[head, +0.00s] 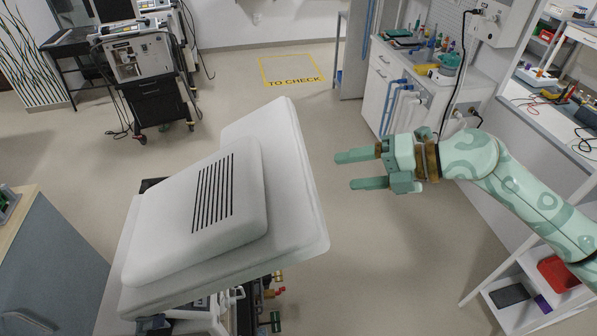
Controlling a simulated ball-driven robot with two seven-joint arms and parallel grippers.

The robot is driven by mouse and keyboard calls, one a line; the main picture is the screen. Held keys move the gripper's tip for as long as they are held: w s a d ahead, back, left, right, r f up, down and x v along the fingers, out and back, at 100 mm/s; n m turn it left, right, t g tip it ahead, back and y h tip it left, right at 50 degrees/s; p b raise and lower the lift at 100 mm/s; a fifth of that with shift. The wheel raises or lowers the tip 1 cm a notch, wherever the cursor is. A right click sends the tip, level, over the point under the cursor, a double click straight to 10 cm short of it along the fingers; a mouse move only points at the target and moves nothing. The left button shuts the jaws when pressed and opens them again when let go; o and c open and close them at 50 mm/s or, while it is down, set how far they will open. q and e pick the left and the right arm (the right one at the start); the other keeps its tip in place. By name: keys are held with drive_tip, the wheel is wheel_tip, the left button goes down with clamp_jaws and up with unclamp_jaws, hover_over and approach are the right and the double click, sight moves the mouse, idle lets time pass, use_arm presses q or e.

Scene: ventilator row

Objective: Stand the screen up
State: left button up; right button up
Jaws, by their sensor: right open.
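The screen (160,228) is a white panel seen from its back, with a raised housing and a block of black vent slots. It sits tilted on top of a machine (205,312) at the lower left of the middle, and its front face is hidden from me. My right gripper (352,170) is open and empty, to the right of the screen and apart from it, its two green fingers pointing left towards it. My left gripper is not in view.
Another ventilator (148,62) stands on a wheeled cart at the back left. A bench (440,90) with tools and hoses runs along the right. A shelf (520,290) stands at lower right. A blue-grey cabinet (60,265) is at lower left. Floor marked "TO CHECK" (292,70) is clear.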

sight(311, 176)
drive_tip(key=p+x, duration=0.1)
drive_tip(key=x, duration=1)
drive_tip(key=shift+w+a+r+p, duration=0.1)
drive_tip(key=shift+a+p, duration=0.1)
drive_tip(key=shift+p, duration=0.15)
drive_tip(key=shift+w+a+f, duration=0.15)
drive_tip(key=shift+a+f, duration=0.15)
drive_tip(key=shift+a, duration=0.15)
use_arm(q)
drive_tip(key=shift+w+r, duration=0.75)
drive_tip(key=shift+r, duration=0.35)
